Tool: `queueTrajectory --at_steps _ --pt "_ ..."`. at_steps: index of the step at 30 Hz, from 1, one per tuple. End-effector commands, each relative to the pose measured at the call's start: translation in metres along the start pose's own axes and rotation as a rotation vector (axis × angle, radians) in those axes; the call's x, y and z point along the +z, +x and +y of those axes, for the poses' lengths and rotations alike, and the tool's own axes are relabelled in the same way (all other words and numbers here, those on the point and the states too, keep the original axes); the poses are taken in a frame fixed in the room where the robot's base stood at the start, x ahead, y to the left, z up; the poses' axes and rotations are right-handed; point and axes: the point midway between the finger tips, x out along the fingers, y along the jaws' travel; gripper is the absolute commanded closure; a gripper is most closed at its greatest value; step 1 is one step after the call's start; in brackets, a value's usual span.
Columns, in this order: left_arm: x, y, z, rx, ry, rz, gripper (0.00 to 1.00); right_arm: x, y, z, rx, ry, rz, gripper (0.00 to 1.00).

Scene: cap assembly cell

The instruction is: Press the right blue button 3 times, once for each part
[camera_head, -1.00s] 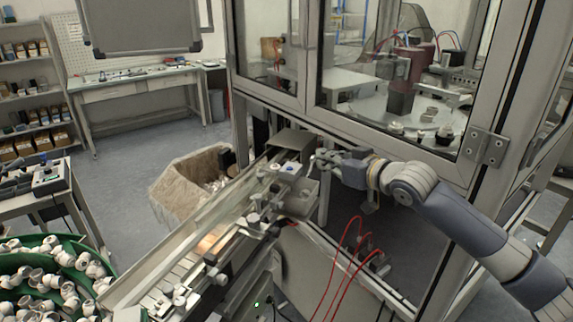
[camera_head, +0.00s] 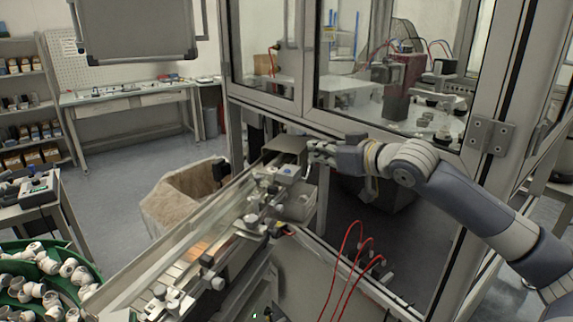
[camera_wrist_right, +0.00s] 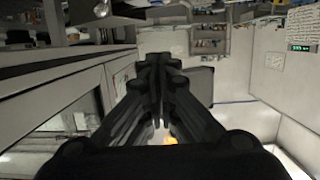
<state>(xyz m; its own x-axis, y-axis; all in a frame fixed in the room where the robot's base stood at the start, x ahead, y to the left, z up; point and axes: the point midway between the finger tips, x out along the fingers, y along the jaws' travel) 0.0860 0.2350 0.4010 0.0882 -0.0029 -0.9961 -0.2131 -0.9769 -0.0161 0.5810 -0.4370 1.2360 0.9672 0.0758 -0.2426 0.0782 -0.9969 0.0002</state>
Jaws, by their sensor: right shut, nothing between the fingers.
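A small blue patch (camera_head: 288,171), which may be the right blue button, shows on the block at the upper end of the feeder rail; it is too small to make out clearly. My right gripper (camera_head: 311,148) is shut and empty, just above and to the right of that block, and looks apart from it. In the right wrist view its dark fingers (camera_wrist_right: 160,62) are together, and no button shows there. White parts (camera_head: 42,270) lie in the green bowl (camera_head: 85,262) at lower left. My left gripper is not in view.
The feeder rail (camera_head: 165,250) runs from lower left up to the glazed cell. The cell's metal frame (camera_head: 400,137) stands close behind my right arm. Red hoses (camera_head: 347,240) curve up below the arm. An open carton (camera_head: 160,212) stands left of the rail.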

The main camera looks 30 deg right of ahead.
Motion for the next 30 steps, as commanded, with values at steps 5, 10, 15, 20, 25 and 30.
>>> queueTrajectory --at_steps 5,10,15,20,25,30 --pt "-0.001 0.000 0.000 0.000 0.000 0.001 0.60 0.000 0.000 0.000 0.000 0.000 0.000 1.00" --pt "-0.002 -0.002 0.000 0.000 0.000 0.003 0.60 -0.002 0.005 -0.001 0.003 -0.003 0.001 1.00" --pt "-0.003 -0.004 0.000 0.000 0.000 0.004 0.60 -0.003 0.014 -0.001 0.007 -0.003 0.001 1.00" --pt "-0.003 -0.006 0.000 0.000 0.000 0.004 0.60 -0.002 0.022 0.000 0.005 -0.006 0.000 1.00" --pt "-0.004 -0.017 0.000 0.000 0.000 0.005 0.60 -0.004 0.026 0.005 0.006 0.009 0.005 1.00" --pt "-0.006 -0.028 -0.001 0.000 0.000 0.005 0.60 -0.004 0.032 0.009 0.013 0.012 0.005 1.00"
